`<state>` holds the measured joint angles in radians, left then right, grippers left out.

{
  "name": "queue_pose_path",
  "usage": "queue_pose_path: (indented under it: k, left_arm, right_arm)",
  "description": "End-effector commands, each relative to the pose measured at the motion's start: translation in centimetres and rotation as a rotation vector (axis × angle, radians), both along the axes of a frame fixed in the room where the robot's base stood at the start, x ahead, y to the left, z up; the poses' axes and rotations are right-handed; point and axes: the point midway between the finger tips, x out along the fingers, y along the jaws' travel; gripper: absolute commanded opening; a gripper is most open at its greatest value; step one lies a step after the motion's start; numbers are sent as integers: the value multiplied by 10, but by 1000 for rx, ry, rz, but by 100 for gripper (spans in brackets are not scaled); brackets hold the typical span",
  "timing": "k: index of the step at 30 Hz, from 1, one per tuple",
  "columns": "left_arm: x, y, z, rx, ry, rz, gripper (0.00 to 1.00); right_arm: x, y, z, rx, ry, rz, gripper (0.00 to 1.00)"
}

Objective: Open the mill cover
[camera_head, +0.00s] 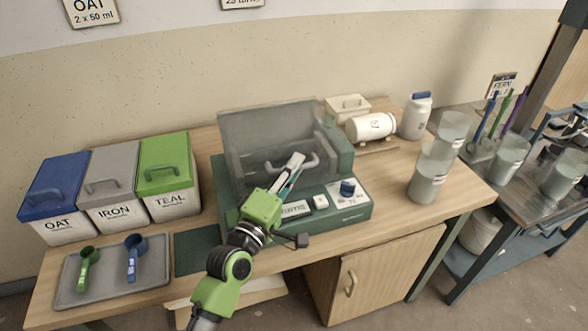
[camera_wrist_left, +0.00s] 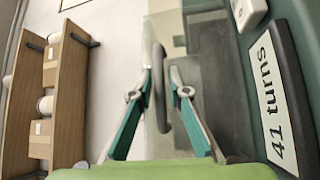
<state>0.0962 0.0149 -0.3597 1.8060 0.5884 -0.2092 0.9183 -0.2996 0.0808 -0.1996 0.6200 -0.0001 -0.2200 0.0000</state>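The mill is a dark green machine (camera_head: 345,212) in the middle of the table. Its clear mill cover (camera_head: 262,125) has a grey bar handle (camera_head: 312,162) on the front. I cannot tell for sure how far the cover is tilted. My left gripper (camera_head: 292,168) reaches in from the front to the handle. In the left wrist view the handle (camera_wrist_left: 161,85) lies between the two fingertips of my left gripper (camera_wrist_left: 161,78), which are drawn close in on it. My right gripper is out of view.
Lidded bins, blue (camera_head: 55,190), grey (camera_head: 108,180) and green (camera_head: 168,170), stand left of the mill. A tray (camera_head: 105,285) with two scoops lies before them. A white jar (camera_head: 372,126) lies behind right, with clear beakers (camera_head: 428,180) at the table's right end.

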Motion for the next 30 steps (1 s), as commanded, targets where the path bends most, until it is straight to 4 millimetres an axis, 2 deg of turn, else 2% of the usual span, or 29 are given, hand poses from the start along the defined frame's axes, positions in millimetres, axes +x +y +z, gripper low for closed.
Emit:
queue_pose_path:
  k: [6, 8, 9, 19, 23, 30]
  left_arm:
    - [0, 0, 0, 0, 1, 0, 16]
    - [0, 0, 0, 1, 0, 0, 1]
    - [0, 0, 0, 1, 0, 0, 0]
    - [1, 1, 5, -3, 12, 0, 0]
    - [4, 2, 16, -11, 36, 1, 0]
    - [16, 5, 45, -42, 125, 1, 0]
  right_arm:
    - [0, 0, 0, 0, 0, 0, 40]
    - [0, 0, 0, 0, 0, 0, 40]
    - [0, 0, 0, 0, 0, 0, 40]
    - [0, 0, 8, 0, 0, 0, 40]
    - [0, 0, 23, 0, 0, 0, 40]
    - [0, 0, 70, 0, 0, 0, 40]
